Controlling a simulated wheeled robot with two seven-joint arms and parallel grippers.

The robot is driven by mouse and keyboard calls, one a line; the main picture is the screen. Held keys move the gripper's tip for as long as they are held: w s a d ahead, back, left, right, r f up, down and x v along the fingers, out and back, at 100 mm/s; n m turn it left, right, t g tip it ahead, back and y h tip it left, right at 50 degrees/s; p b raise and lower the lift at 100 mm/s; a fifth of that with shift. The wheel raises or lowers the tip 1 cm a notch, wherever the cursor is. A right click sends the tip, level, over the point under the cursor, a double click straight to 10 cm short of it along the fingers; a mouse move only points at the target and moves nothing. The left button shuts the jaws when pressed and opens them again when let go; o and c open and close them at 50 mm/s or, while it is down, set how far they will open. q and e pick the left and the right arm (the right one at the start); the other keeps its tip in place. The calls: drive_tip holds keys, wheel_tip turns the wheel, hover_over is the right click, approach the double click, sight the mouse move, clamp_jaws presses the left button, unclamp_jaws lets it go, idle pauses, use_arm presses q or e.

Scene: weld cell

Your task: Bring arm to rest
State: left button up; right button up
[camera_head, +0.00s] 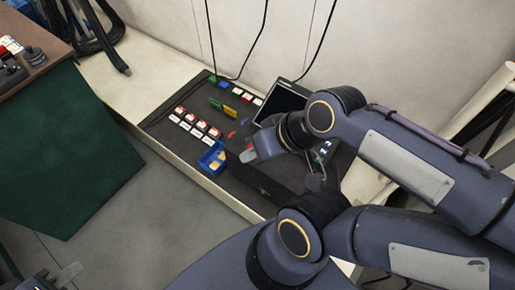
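My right arm (420,165) comes in from the right and bends over a dark mat on a pale bench. My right gripper (250,152) hangs over the mat beside the small blue bin (213,157). Its fingers are small in the view, and I cannot tell whether they are apart or hold anything. Only the tip of my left gripper (62,277) shows in the bottom left corner, over the floor. Its opening is cut off by the frame edge.
The dark mat (165,122) carries rows of red and white blocks (197,127), coloured pieces (237,91) and a dark screen (281,102). Black cables hang against the wall behind. A table with a green cloth (70,150) stands at left. Grey floor (110,230) lies open between.

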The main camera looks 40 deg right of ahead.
drive_tip(key=shift+r, duration=0.1)
wheel_tip(320, 180, up, 17)
drive_tip(key=p, duration=1.7)
